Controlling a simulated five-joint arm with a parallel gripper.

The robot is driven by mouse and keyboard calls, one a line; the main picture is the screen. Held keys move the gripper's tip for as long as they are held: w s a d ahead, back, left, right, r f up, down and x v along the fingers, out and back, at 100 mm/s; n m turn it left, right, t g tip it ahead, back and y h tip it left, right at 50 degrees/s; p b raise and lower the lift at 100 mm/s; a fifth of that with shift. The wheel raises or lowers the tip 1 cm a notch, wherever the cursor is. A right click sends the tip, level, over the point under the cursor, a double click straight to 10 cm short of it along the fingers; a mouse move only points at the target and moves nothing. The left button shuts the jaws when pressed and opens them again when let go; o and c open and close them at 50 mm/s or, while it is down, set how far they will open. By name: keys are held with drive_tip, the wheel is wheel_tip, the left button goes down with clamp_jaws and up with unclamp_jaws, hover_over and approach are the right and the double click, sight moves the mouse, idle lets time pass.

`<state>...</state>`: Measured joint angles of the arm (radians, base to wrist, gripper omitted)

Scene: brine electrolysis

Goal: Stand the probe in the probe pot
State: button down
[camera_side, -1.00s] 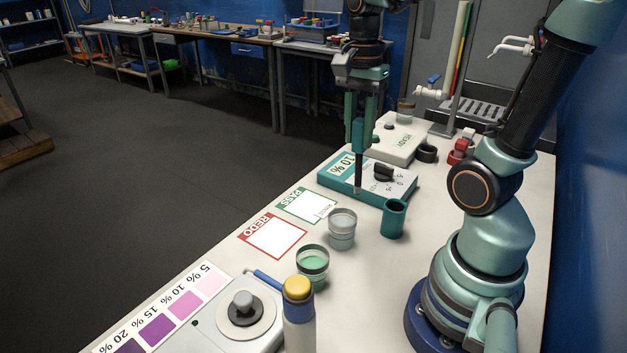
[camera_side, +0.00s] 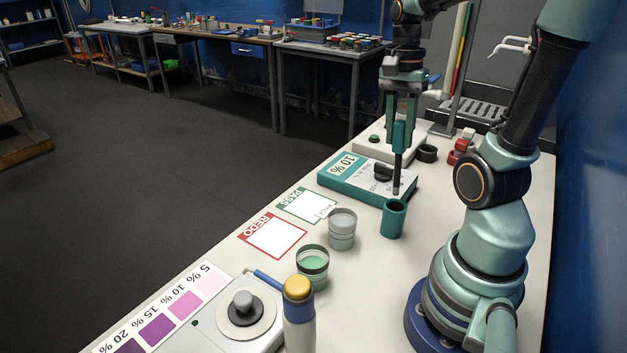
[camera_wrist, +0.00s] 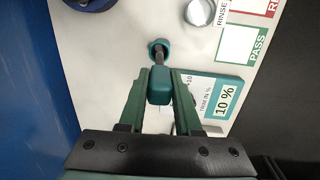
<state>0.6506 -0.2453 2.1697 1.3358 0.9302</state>
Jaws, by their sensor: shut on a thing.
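The probe (camera_side: 399,138) has a teal handle and a dark shaft pointing straight down. My gripper (camera_side: 401,120) is shut on its handle. The teal probe pot (camera_side: 393,222) stands upright on the bench, open at the top. In the side view the probe tip shows just above the pot's rim, apart from it; how far behind the rim it sits is hard to tell. In the wrist view the probe (camera_wrist: 160,90) is between the fingers of my gripper (camera_wrist: 160,78), and its shaft overlaps the pot (camera_wrist: 152,45).
The teal 10 % meter box (camera_side: 345,180) lies just behind and left of the pot. A clear cup (camera_side: 342,230) and a cup of green liquid (camera_side: 312,265) stand nearer. A dark ring (camera_side: 427,153) and a red item (camera_side: 459,152) lie behind.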

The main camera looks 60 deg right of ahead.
sight(395, 171)
drive_tip(key=shift+s+f, duration=0.2)
drive_tip(key=shift+f, duration=4.35)
drive_tip(key=c, duration=0.5)
unclamp_jaws()
drive_tip(key=r, duration=0.8)
drive_tip(key=w+r, duration=0.1)
drive_tip(key=r, duration=0.3)
drive_tip(key=shift+d, duration=0.4)
